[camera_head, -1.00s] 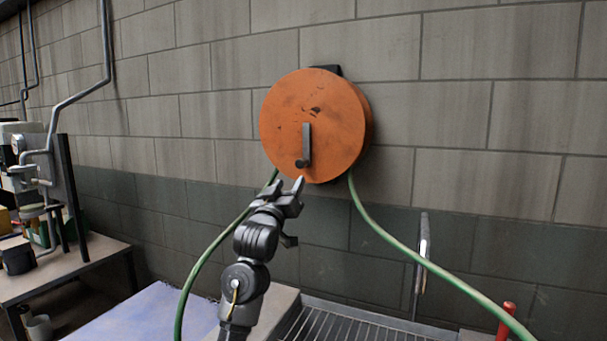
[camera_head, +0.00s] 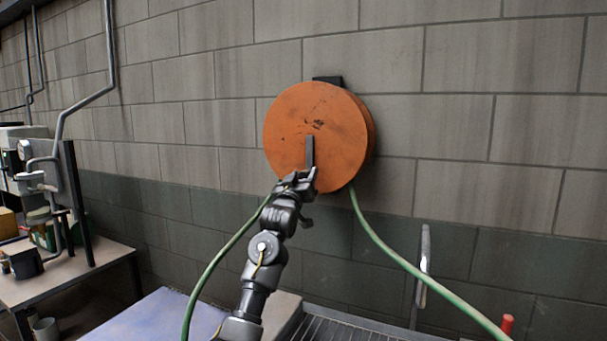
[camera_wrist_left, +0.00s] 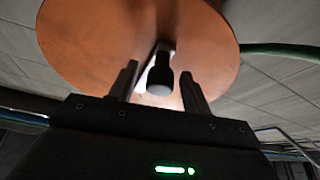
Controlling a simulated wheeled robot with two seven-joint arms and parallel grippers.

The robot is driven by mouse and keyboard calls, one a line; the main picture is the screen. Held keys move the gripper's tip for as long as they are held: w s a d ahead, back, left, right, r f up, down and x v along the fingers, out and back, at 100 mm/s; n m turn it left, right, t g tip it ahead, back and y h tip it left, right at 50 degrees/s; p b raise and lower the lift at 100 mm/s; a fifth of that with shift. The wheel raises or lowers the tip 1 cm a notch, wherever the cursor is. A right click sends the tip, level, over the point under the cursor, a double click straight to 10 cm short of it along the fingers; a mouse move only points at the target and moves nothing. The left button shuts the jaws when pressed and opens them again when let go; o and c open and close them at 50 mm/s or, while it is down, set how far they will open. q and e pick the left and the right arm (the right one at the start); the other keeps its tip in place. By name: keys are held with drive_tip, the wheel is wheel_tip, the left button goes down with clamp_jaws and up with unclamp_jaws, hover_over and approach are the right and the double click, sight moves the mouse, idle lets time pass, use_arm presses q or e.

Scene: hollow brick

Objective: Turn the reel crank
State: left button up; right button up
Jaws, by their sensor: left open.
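The round orange reel (camera_head: 318,120) is mounted on the block wall. Its dark crank arm (camera_head: 310,152) hangs straight down from the reel's middle. My left gripper (camera_head: 300,178) is at the crank's lower end and hides the knob in the head view. In the left wrist view the black crank knob (camera_wrist_left: 160,80) points toward the camera, between the two open fingers (camera_wrist_left: 158,88) of my left gripper. A gap shows on each side of the knob, so the fingers are not closed on it. The reel (camera_wrist_left: 90,45) fills the upper part of that view. My right gripper is not in view.
A green hose (camera_head: 385,240) runs down from the reel on both sides. A workbench (camera_head: 60,275) with equipment stands at the left. A metal grate (camera_head: 335,330), an upright metal handle (camera_head: 423,265) and a red-topped post (camera_head: 507,323) are low at the right.

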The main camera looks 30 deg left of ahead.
use_arm(q)
drive_tip(key=shift+c, duration=0.2)
clamp_jaws()
idle(0.3)
